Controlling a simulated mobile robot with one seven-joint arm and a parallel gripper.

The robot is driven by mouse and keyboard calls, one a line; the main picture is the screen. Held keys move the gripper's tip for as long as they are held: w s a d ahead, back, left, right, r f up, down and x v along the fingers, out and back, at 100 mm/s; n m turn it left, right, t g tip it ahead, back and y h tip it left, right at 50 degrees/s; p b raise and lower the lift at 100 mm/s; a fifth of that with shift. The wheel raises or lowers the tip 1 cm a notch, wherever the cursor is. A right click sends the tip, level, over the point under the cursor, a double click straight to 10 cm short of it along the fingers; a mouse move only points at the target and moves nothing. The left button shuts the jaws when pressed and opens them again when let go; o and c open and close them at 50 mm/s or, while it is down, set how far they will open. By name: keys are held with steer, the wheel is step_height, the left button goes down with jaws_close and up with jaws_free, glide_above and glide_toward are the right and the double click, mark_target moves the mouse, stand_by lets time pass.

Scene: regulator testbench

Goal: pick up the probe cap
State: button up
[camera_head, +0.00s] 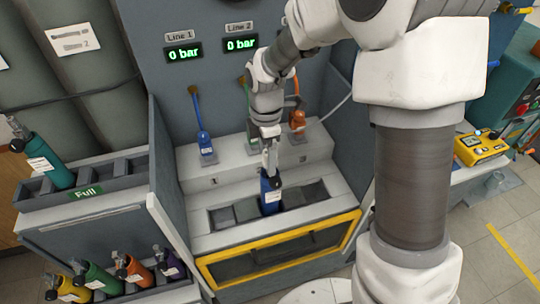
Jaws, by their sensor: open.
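My gripper (269,168) points down over the bench's slotted tray, just above a blue cylinder (270,200). The jaws are small in this view, and no held object shows between them. The blue cylinder stands in one of the tray's compartments, with a white label on its side. The gripper's tips are at or close to the cylinder's top; I cannot tell whether they touch. I cannot pick out a probe cap with certainty; it may be hidden or too small.
A blue regulator (205,143) and an orange regulator (297,120) stand behind my gripper. A rack marked Full (86,192) holds a teal cylinder (42,160) at left, with several coloured cylinders below. A yellow device (480,149) sits on the right-hand table. My arm hides part of the right.

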jaws_close()
stand_by(0.3)
steer(key=shift+r, duration=0.1)
steer(key=shift+r, duration=0.55)
step_height(320, 180, up, 3)
steer(key=shift+w+f, duration=0.1)
steer(key=w+d+r, duration=0.5)
steer(key=d+r, duration=0.2)
steer(key=d, duration=0.3)
steer(key=shift+w+d, duration=0.15)
